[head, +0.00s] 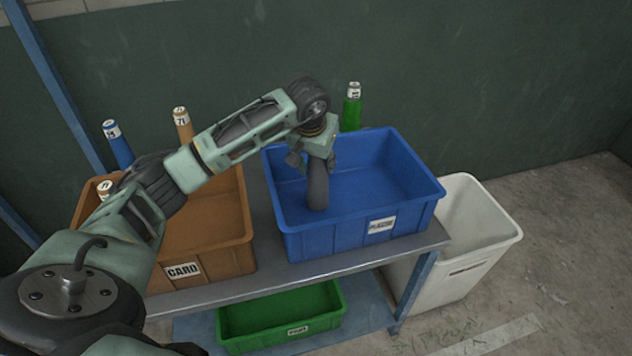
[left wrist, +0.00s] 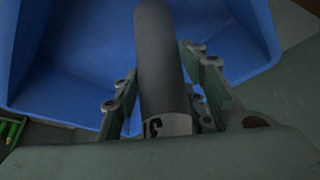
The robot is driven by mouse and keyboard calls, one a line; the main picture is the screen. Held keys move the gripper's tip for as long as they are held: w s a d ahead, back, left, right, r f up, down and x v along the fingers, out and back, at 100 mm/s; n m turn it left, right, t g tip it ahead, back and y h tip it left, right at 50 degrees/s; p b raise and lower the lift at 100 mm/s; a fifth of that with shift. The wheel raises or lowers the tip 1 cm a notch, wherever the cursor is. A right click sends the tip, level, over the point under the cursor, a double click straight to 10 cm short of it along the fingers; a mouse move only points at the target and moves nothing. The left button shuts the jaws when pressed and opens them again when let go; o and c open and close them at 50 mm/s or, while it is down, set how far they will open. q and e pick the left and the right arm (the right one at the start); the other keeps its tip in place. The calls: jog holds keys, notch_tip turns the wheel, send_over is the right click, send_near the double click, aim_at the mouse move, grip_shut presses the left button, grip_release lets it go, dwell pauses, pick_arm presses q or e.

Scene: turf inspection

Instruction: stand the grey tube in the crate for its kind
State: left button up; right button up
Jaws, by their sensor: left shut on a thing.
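The grey tube (head: 318,188) is held upright by my left gripper (head: 318,153), inside the blue crate (head: 335,237) labelled PLASTIC. In the left wrist view the tube (left wrist: 160,55) runs between the two fingers, with a white label bearing a dark mark near its gripped end. The gripper is shut on it. The tube's lower end is below the crate's rim, near its left part; I cannot tell whether it touches the floor. The brown crate (head: 208,262), labelled CARD, stands to the left on the same table. My right gripper is not in view.
A green crate (head: 280,339) sits on the lower shelf of the grey table (head: 300,272). A white bin (head: 462,262) stands at the right. A green tube (head: 351,112), a blue tube (head: 120,150) and orange tubes (head: 183,128) show towards the back. The blue crate's right part looks empty.

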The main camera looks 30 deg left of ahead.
aim_at(317, 192)
pick_arm(q)
jog(key=shift+a+f, duration=0.3)
jog(key=shift+a, duration=0.1)
jog(key=shift+a+f, duration=0.1)
jog(key=shift+f, duration=0.05)
notch_tip(317, 192, down, 4)
jog(key=b, duration=0.3)
jog(key=o, duration=1.2)
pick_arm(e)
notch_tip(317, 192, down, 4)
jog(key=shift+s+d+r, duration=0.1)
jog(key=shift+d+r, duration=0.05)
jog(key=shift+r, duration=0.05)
